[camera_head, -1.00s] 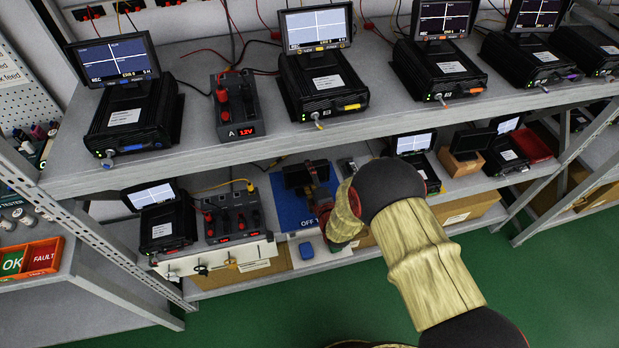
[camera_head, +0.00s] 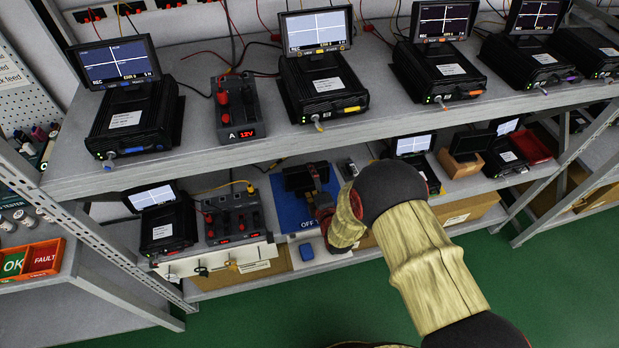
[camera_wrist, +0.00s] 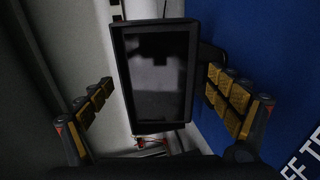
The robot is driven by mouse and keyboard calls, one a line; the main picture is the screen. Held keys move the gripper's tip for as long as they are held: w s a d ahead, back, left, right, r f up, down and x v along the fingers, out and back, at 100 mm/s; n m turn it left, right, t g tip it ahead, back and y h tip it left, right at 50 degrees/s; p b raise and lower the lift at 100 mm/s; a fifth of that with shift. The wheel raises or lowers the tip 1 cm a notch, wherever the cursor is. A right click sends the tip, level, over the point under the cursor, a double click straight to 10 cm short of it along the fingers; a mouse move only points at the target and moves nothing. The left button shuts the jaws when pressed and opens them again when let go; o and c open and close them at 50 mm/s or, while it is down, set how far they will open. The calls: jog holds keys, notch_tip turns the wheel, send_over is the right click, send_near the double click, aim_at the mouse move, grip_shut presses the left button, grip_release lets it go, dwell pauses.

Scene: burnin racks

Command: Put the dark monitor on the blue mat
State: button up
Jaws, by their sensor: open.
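A dark monitor (camera_head: 297,179) with a blank screen stands at the back of the blue mat (camera_head: 287,213) on the lower shelf. In the wrist view the dark monitor (camera_wrist: 160,78) is upright between the fingers of my gripper (camera_wrist: 160,88), with the blue mat (camera_wrist: 258,60) to its right. The fingers are open, with a small gap on each side of the monitor. In the head view my gripper (camera_head: 322,196) is in front of the monitor and hides part of it. I cannot tell whether its base fully rests on the mat.
A second blank dark monitor (camera_head: 472,141) is on a wooden block (camera_head: 458,164) farther right. A power supply (camera_head: 232,217) stands left of the mat. A blue object (camera_head: 306,252) lies at the front shelf edge. The upper shelf (camera_head: 205,150) is close overhead.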

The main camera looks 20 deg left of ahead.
jog(key=p+v, duration=0.2)
jog(key=v, duration=0.8)
jog(key=shift+s+p, duration=0.25)
jog(key=shift+p, duration=0.05)
jog(key=shift+d+r, duration=0.1)
jog(key=shift+d, duration=0.05)
